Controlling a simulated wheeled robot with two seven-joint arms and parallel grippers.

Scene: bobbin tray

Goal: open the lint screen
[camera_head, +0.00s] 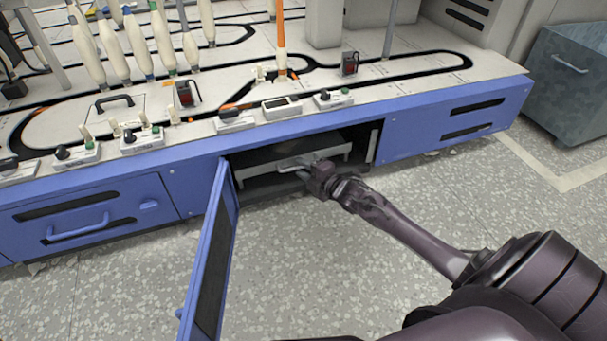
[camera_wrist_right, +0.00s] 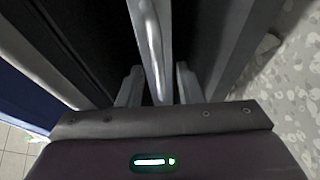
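The lint screen (camera_head: 255,170) is a grey drawer-like unit inside an open bay of the blue machine base in the head view. Its pale bar handle (camera_head: 290,167) is on its front and also shows in the wrist view (camera_wrist_right: 151,45). My right gripper (camera_head: 308,177) is at the right part of this handle. In the wrist view its two fingers (camera_wrist_right: 158,88) stand apart on either side of the bar, with gaps visible, so it is open around the handle. The gripper hides part of the screen's front. My left gripper is not in view.
A blue door (camera_head: 213,260) hangs open at the left of the bay, reaching toward me. Another blue panel (camera_head: 455,118) closes the right side. The white machine top (camera_head: 420,85) carries bobbins and control boxes. The speckled floor (camera_head: 300,270) in front is clear.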

